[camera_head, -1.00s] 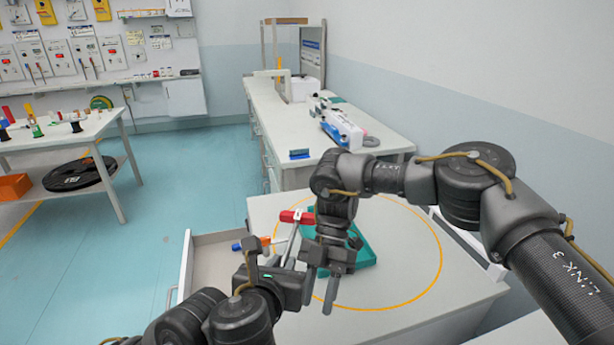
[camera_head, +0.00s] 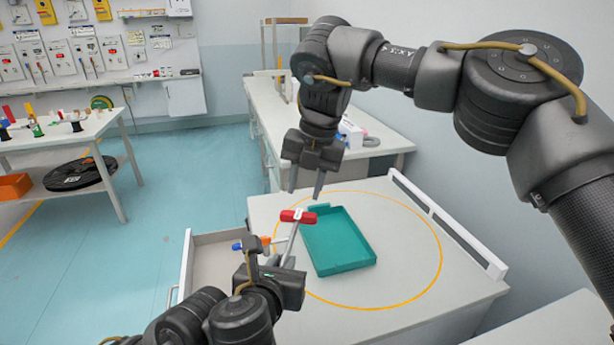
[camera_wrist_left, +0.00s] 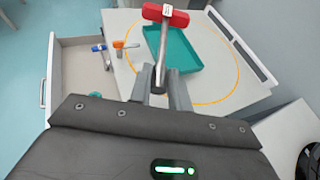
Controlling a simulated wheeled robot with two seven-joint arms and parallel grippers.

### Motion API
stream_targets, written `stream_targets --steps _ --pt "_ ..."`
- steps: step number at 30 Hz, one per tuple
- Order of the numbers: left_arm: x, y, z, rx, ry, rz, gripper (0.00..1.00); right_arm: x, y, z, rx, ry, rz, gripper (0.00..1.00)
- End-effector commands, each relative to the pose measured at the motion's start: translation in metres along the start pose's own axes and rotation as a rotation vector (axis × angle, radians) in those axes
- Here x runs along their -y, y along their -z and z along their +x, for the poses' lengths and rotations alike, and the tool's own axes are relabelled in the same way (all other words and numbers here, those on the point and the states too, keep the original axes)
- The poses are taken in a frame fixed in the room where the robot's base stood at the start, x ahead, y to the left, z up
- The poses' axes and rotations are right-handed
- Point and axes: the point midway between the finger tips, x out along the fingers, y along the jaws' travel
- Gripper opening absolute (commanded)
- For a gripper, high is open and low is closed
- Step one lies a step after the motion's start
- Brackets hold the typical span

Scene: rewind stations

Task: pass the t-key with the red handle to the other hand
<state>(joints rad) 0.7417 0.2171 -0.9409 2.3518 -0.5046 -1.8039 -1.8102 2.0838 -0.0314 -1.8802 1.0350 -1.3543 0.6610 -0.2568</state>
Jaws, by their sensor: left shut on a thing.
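The t-key with the red handle (camera_head: 298,216) is held up above the table by my left gripper (camera_head: 287,262), with its red crossbar at the top. In the left wrist view the t-key (camera_wrist_left: 164,50) has its metal shaft between the shut left fingers (camera_wrist_left: 164,97). The shaft's lower end is hidden. My right gripper (camera_head: 306,188) hangs just above the red handle, pointing down. Its fingers are spread with nothing between them, and it appears clear of the t-key.
A teal tray (camera_head: 355,261) lies inside the orange ring on the table (camera_head: 420,302). An open drawer (camera_head: 186,266) is at the table's left. An orange-handled tool (camera_wrist_left: 120,45) and a blue-handled tool (camera_wrist_left: 97,48) are near it. A long bench (camera_head: 390,144) stands behind.

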Motion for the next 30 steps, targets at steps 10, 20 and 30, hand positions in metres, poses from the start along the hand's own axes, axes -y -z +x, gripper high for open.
stream_targets --steps 10,20,30 --pt "0.0 0.0 0.0 0.001 0.0 0.0 0.0 0.0 0.001 0.066 -0.004 0.001 0.001 0.36" --pt "0.0 0.0 0.0 0.001 0.0 0.0 0.0 0.0 0.001 0.098 -0.002 -0.001 0.001 0.36" --pt "0.0 0.0 0.0 0.001 0.0 0.0 0.0 0.0 0.001 0.1 -0.001 0.0 0.002 0.33"
